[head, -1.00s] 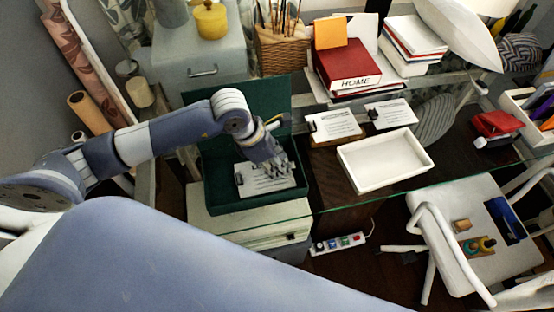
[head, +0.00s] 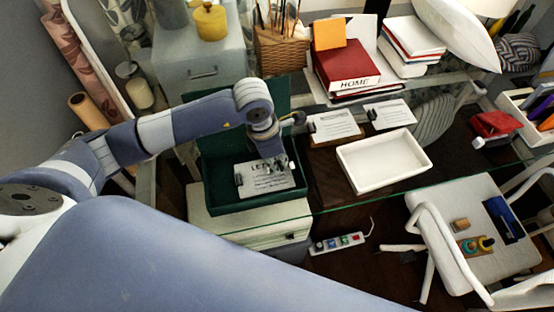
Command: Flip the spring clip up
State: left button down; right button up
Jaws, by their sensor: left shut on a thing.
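A green box (head: 207,187) stands open on a pale cabinet, with its lid raised at the back. A white sheet (head: 262,185) with dark lettering lies in it. A small dark clip-like part (head: 239,179) shows at the sheet's left edge; I cannot tell for sure that it is the spring clip. My left gripper (head: 281,163) reaches into the box from above, at the sheet's upper right. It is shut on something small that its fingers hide. The lettering is partly covered by the gripper. My right gripper is not in view.
A white tray (head: 347,178) and two clipped cards, one at left (head: 335,125) and one at right (head: 392,113), lie right of the box. A red book (head: 346,66) and a pencil basket (head: 280,50) stand behind. A glass edge runs in front. A white chair (head: 470,265) stands front right.

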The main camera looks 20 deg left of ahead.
pick_arm(q)
jog(key=shift+w+d+r+g+y+b, duration=0.25)
jog(key=shift+g+y, duration=0.2)
jog(key=shift+y, duration=0.2)
jog(key=shift+w+d+r+g+y+b, duration=0.1)
jog(key=shift+d+r+g+y, duration=0.15)
jog(key=shift+g+y, duration=0.35)
jog(key=shift+w+d+r+g+y+b, duration=0.25)
jog(key=shift+g+y, duration=0.1)
jog(key=shift+y, duration=0.4)
jog(key=c, duration=1.6)
grip_release()
jog(key=v, duration=1.2)
jog(key=shift+s+d, duration=0.1)
jog(key=shift+s, duration=0.05)
